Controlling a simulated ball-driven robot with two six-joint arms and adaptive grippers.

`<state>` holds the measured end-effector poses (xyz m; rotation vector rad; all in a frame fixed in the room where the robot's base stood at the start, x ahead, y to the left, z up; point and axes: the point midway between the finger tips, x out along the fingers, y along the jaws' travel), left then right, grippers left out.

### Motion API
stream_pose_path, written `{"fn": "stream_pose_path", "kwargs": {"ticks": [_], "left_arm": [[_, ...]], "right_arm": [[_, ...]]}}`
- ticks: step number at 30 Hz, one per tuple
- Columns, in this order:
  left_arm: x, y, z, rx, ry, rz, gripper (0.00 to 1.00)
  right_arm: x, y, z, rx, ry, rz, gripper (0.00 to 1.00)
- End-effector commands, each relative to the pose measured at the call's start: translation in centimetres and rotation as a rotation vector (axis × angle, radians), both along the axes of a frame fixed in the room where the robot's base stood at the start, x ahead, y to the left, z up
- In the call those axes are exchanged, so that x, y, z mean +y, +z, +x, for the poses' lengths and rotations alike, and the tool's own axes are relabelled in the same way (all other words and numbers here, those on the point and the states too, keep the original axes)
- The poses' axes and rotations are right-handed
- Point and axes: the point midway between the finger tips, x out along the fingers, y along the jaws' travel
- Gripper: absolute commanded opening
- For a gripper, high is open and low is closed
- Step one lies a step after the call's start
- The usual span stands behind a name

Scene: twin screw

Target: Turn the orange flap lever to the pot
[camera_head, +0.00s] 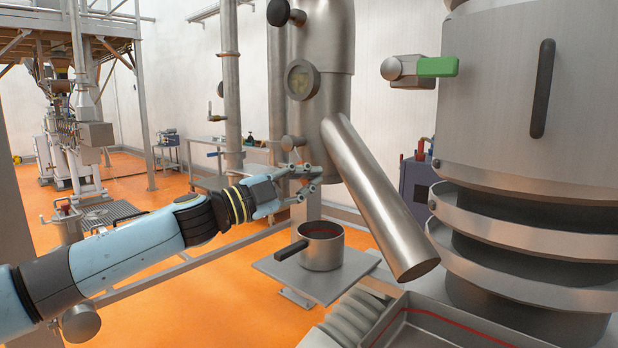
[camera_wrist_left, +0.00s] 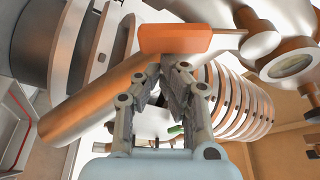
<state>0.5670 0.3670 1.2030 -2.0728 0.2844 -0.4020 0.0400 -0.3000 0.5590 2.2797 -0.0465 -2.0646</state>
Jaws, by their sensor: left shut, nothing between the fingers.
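The orange flap lever (camera_wrist_left: 175,38) shows in the left wrist view at the top middle, with a metal shaft at its right end. I cannot make it out in the head view. My left gripper (camera_head: 315,178) reaches in from the left beside the steel column, above the pot. In the wrist view its fingertips (camera_wrist_left: 177,66) are shut and empty, close under the lever in the picture; I cannot tell whether they touch it. The steel pot (camera_head: 325,252) with a black handle stands upright on a small square plate (camera_head: 285,272). My right gripper is out of view.
A slanted steel pipe (camera_head: 375,195) runs down right of the gripper, its end right of the pot. A ringed steel vessel (camera_head: 500,130) with a green lever (camera_head: 438,67) stands at right. A tray with a red line (camera_head: 440,322) lies at bottom right.

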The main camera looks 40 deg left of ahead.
Motion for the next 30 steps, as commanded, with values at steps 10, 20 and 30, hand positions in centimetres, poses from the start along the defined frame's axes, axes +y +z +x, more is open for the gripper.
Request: {"fn": "stream_pose_path", "kwargs": {"ticks": [10,20,30], "left_arm": [[0.7,-0.7,0.1,-0.004,0.003,0.095,0.0],[2.7,-2.1,0.2,-0.025,0.003,0.36,0.0],[5.4,-3.2,0.5,-0.051,0.003,0.684,0.0]], "right_arm": [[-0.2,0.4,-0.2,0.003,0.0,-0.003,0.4],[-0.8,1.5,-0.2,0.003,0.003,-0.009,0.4],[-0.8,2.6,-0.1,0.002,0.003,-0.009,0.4]]}}
